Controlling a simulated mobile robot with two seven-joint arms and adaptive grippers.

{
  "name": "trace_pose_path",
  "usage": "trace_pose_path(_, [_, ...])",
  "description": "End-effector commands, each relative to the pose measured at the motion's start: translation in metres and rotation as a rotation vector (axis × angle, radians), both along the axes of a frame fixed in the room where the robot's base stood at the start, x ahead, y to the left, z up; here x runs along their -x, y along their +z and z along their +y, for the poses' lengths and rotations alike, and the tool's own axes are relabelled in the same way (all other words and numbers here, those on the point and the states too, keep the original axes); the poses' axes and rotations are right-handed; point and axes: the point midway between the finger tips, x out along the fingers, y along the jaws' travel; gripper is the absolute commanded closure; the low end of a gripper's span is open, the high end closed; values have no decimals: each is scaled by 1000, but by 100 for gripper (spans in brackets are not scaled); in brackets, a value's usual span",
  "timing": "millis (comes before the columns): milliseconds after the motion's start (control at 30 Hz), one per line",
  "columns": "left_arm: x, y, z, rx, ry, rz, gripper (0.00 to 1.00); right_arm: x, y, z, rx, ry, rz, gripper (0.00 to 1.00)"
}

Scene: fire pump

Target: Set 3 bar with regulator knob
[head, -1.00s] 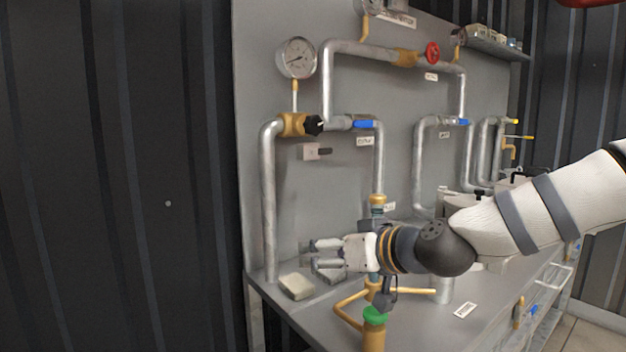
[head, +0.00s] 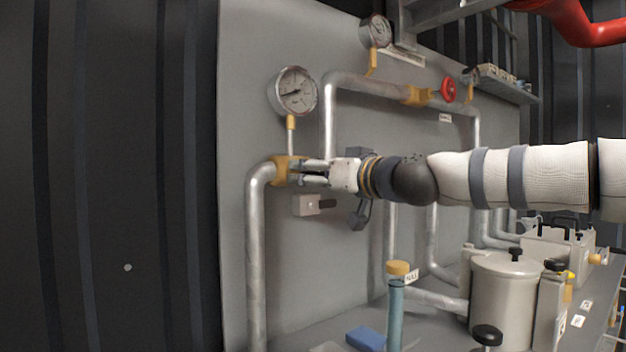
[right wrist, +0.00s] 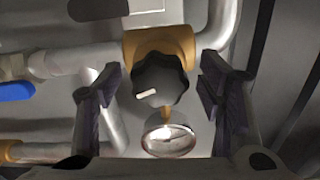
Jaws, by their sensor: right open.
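The black regulator knob (right wrist: 160,80), lobed with a pale pointer mark, sits on a brass body in the right wrist view. In the head view my gripper hides the knob, but its brass body (head: 281,170) shows on the pipe at the panel's left. My right gripper (head: 308,171) is open at the knob, and in the wrist view its fingers (right wrist: 163,98) stand on either side of it, apart from it. The round pressure gauge (head: 294,91) stands above the brass body; its needle points left, and its numbers are too small to read. My left gripper is not in view.
A grey box with a black lever (head: 308,205) is mounted just below the gripper. A red handwheel valve (head: 447,89) and a second gauge (head: 376,31) are further right. The bench holds a metal tank (head: 508,300) and a blue block (head: 366,338).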

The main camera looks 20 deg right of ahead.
Motion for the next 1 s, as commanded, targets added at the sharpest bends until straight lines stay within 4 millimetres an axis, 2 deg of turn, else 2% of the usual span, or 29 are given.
trace_pose_path(300, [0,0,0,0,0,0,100,-5,1,2,0,1,-1,38])
trace_pose_path(367, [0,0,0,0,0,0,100,-5,1,2,0,1,-1,49])
trace_pose_path(533, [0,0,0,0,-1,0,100,-5,1,2,0,1,-1,86])
trace_pose_path(833, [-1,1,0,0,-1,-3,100,-5,2,2,-22,1,7,86])
trace_pose_path(1000, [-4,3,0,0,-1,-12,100,-5,2,3,-93,1,33,86])
